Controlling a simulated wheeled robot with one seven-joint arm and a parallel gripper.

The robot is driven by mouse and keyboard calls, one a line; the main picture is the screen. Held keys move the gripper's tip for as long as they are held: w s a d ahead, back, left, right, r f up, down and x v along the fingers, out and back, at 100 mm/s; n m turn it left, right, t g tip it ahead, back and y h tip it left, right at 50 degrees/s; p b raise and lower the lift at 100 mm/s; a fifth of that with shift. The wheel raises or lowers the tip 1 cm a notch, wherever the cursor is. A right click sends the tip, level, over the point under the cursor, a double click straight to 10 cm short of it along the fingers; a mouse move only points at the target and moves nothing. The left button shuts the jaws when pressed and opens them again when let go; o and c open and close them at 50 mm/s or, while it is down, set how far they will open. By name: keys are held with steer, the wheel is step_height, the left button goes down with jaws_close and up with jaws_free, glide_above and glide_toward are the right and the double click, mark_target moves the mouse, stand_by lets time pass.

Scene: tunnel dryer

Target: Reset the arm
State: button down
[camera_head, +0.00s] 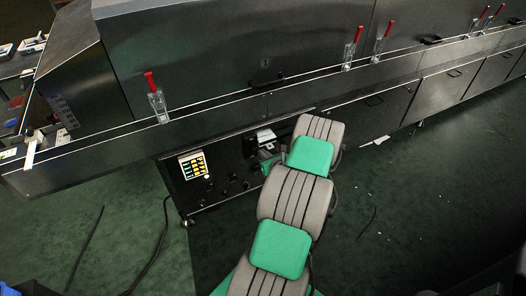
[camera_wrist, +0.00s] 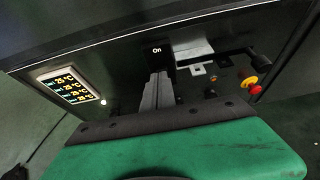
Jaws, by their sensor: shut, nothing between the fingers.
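My gripper (camera_wrist: 158,82) is shut and empty in the wrist view, its fingers pointing at the dryer's lower control panel (camera_wrist: 120,60). A dark label reading "On" (camera_wrist: 157,49) sits just beyond the fingertips; I cannot tell whether they touch it. In the head view my grey and green arm reaches forward to the lower panel (camera_head: 228,165), and the gripper is mostly hidden by the arm.
A lit temperature display (camera_wrist: 72,86) is left of my gripper, and a red and yellow button (camera_wrist: 251,86) is right. The long metal dryer (camera_head: 220,50) with red-handled clamps (camera_head: 155,97) spans the back. Black cables (camera_head: 150,255) lie on the green floor.

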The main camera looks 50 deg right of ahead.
steer(key=shift+w+a+r, duration=0.1)
steer(key=shift+a, duration=0.05)
steer(key=w+a+r+n+g+y+p, duration=0.25)
steer(key=w+a+r+n, duration=0.25)
steer(key=a+r+n, duration=0.6)
steer(key=w+a+r+n+g+y+p, duration=0.1)
steer(key=w+a+r+n+y+p, duration=0.3)
steer(key=a+r+n, duration=0.75)
steer(key=s+a+r+n+g+p, duration=0.2)
steer(key=s+a+r+n, duration=0.3)
steer(key=a, duration=0.4)
steer(key=s+a+r+n+g+p, duration=0.1)
steer(key=s+a+r+n+g, duration=0.15)
steer(key=a+r+n, duration=0.45)
steer(key=s+a+r+n+p, duration=0.1)
steer(key=s+a+r+n, duration=0.1)
steer(key=s, duration=0.4)
steer(key=s+a+r+n+g+h+p, duration=0.1)
steer(key=s+a+r+n, duration=0.1)
steer(key=s+a+n, duration=0.2)
steer(key=s+a, duration=0.1)
steer(key=s, duration=0.1)
steer(key=shift+s+r, duration=0.25)
steer(key=shift+s, duration=0.15)
